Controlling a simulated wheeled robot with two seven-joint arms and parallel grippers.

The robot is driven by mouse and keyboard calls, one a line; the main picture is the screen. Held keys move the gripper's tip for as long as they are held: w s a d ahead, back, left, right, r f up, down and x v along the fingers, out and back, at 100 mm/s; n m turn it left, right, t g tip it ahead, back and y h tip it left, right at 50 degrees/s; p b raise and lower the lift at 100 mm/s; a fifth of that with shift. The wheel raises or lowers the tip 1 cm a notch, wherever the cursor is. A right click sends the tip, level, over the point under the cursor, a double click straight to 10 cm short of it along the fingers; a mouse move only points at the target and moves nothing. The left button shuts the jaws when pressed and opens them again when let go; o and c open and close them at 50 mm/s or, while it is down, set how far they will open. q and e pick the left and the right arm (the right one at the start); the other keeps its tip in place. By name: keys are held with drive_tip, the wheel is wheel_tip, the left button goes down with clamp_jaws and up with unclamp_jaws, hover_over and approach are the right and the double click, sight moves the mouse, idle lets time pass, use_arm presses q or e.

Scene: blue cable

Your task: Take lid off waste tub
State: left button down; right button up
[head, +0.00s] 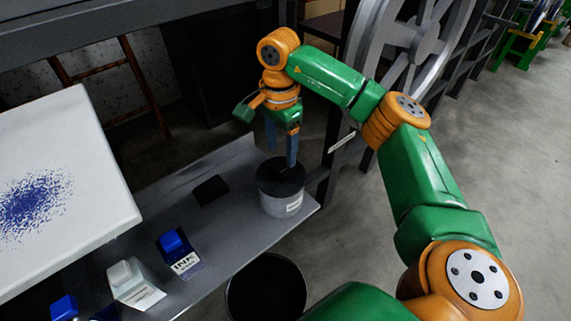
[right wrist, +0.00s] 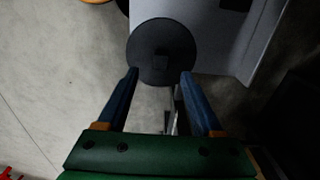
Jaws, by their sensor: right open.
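The waste tub (head: 281,205) is a grey cylinder with a white label, standing near the right end of the grey shelf. Its round black lid (head: 282,178) sits on top; it also shows in the right wrist view as a dark disc (right wrist: 162,36) with a small raised piece near its middle. My right gripper (head: 281,157) is above the lid with its blue fingers pointing down, apart and empty. In the right wrist view the fingertips (right wrist: 158,74) lie near the lid's lower edge. Whether a fingertip touches the lid, I cannot tell. My left gripper is out of view.
An ink bottle with a blue cap (head: 180,252) and a white-capped bottle (head: 134,284) stand on the shelf, left of the tub. A small black block (head: 211,190) lies behind them. A black open bin (head: 266,290) stands below the shelf's front edge. A silver spoked wheel (head: 405,40) is behind my arm.

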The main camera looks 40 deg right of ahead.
sight(281, 167)
wheel_tip(281, 167, down, 6)
drive_tip(key=shift+w+r, duration=0.1)
drive_tip(key=shift+c, duration=0.7)
clamp_jaws()
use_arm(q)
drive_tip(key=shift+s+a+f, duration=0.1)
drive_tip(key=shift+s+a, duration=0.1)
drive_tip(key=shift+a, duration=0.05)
